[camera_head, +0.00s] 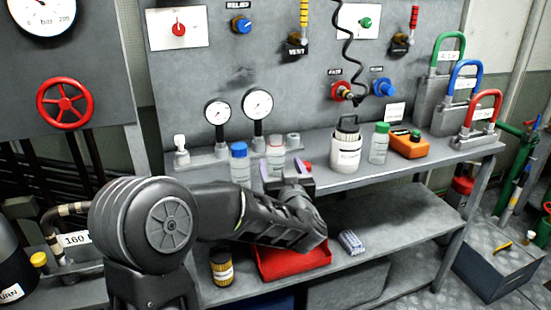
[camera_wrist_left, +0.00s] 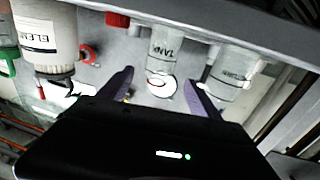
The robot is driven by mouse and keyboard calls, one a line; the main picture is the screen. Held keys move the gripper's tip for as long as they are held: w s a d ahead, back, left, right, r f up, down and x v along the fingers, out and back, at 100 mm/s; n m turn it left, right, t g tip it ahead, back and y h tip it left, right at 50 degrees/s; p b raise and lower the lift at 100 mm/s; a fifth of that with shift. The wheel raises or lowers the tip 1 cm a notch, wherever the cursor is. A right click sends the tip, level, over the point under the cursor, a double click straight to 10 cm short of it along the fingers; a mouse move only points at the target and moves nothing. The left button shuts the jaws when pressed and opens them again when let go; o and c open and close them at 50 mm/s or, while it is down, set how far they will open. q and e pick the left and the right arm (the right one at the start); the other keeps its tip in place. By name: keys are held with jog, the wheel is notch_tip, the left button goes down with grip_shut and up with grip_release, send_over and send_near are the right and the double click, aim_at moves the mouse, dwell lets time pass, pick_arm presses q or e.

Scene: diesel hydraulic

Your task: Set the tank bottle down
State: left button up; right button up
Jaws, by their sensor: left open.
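The tank bottle (camera_head: 276,153) is clear, with a reddish ring near its top, and stands upright on the grey bench top. In the upside-down left wrist view, it shows with its TANK label (camera_wrist_left: 163,47). My left gripper (camera_head: 287,174) is open in front of it. In the wrist view, the purple fingers (camera_wrist_left: 158,88) are spread apart, with the bottle between and beyond them. I cannot tell whether they touch it. The gripper partly hides the bottle's lower part in the head view. My right gripper is not in view.
A blue-capped bottle (camera_head: 239,163) stands close on the left. A white canister (camera_head: 346,150), green-capped bottle (camera_head: 379,144) and orange box (camera_head: 408,144) stand to the right. Two gauges (camera_head: 257,104) rise behind. A red tray (camera_head: 290,262) is on the lower shelf.

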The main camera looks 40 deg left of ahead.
aim_at(276, 152)
pick_arm(q)
jog(key=shift+x, duration=1.3)
jog(key=x, duration=0.5)
jog(key=shift+w+f, duration=0.1)
jog(key=shift+c, duration=0.3)
grip_shut()
notch_tip(276, 152, up, 10)
jog(key=shift+r+p, duration=0.1)
jog(key=shift+p, duration=0.95)
